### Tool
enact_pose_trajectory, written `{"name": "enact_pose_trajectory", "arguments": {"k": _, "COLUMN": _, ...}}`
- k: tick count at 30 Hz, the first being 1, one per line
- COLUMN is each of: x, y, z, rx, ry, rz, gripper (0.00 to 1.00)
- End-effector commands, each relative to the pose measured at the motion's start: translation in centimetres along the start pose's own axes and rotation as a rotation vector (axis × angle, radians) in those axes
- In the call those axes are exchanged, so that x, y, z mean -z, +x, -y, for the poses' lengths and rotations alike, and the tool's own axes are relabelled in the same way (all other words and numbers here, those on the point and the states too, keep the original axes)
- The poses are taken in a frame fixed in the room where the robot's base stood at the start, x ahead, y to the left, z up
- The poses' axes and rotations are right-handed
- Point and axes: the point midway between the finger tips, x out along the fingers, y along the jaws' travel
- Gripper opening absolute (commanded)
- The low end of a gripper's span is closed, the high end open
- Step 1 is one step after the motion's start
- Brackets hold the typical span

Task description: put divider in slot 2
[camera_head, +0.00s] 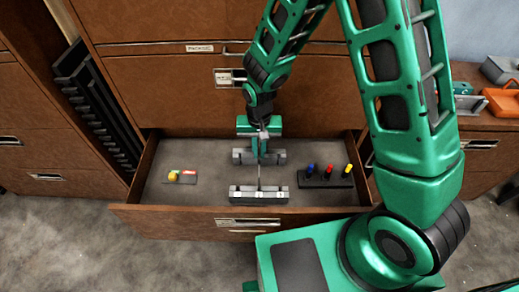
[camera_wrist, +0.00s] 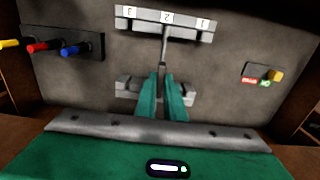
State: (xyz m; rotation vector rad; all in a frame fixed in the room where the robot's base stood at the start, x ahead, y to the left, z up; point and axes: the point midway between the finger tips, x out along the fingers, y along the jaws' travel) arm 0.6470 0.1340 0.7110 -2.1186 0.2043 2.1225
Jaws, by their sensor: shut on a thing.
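A thin grey divider (camera_head: 259,178) stands edge-on over the open drawer. In the wrist view the divider (camera_wrist: 164,47) runs from between my fingers to the middle of the numbered rail. My gripper (camera_head: 262,157) points down into the drawer and is shut on the divider; its two green fingers (camera_wrist: 161,80) show in the wrist view. The front slotted rail (camera_head: 240,199) carries labels 3, 2 and 1 (camera_wrist: 180,30). The divider's end lines up with slot 2 at that rail. A matching back rail (camera_head: 277,156) is partly behind my gripper. I cannot tell how deep the divider sits.
The drawer (camera_head: 210,211) also holds a black rack (camera_head: 327,182) with blue, red and yellow pegs at right, and a small plate with a yellow piece (camera_head: 173,176) at left. Drawer walls enclose the area. The drawer floor between these is clear.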

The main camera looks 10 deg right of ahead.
Motion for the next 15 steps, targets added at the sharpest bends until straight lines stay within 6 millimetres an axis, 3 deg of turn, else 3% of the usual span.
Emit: {"name": "enact_pose_trajectory", "arguments": {"k": 15, "x": 0.01, "y": 0.66, "z": 0.0, "rx": 0.0, "ry": 0.0, "rz": 0.0, "gripper": 0.0}}
